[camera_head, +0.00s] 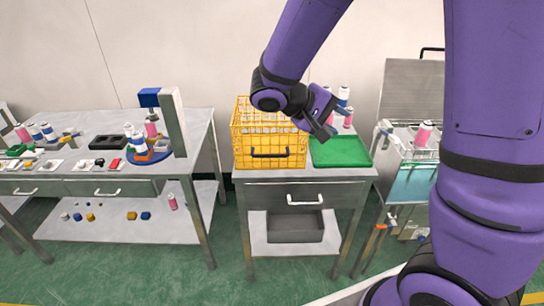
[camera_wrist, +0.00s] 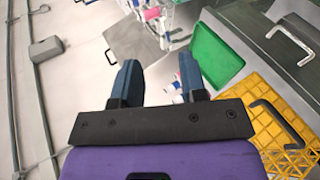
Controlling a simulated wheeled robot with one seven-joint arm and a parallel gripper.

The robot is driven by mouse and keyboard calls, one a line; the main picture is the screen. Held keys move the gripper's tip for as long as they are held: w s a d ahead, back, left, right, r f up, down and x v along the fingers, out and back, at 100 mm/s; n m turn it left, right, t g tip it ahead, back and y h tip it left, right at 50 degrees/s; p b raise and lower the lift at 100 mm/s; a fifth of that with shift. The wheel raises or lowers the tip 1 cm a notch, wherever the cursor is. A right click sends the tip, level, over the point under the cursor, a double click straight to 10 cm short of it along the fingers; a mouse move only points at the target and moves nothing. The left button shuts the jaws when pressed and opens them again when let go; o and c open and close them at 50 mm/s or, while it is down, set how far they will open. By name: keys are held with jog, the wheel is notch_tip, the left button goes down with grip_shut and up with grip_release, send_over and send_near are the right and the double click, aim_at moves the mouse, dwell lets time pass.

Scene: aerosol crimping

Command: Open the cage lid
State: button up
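The yellow wire cage (camera_head: 248,150) stands on the middle table, with a dark handle (camera_head: 270,153) on its front side. Its top is partly hidden behind my arm, and I cannot make out the lid as a separate part. The cage also shows at the lower right of the wrist view (camera_wrist: 268,143), with a grey handle (camera_wrist: 275,112) on it. My gripper (camera_head: 329,117) is above the right side of the cage, near the green tray, and apart from the cage. In the wrist view its two fingers (camera_wrist: 158,70) are spread with nothing between them.
A green tray (camera_head: 345,158) lies right of the cage, with several capped bottles (camera_head: 343,96) behind it. A bath with a raised grey panel (camera_head: 412,85) stands at the right. A workbench (camera_head: 190,125) with a post and small parts is at the left.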

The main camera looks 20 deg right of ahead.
jog(key=w+a+f+n+t+h, duration=0.1)
jog(key=w+a+f+t+h, duration=0.15)
jog(key=w+f, duration=0.25)
jog(key=n+t+y, duration=0.1)
jog(key=n+t, duration=0.7)
jog(key=t, duration=0.6)
send_near(272, 156)
jog(key=shift+g, duration=0.25)
jog(key=x, duration=1)
jog(key=shift+w, duration=0.3)
grip_shut()
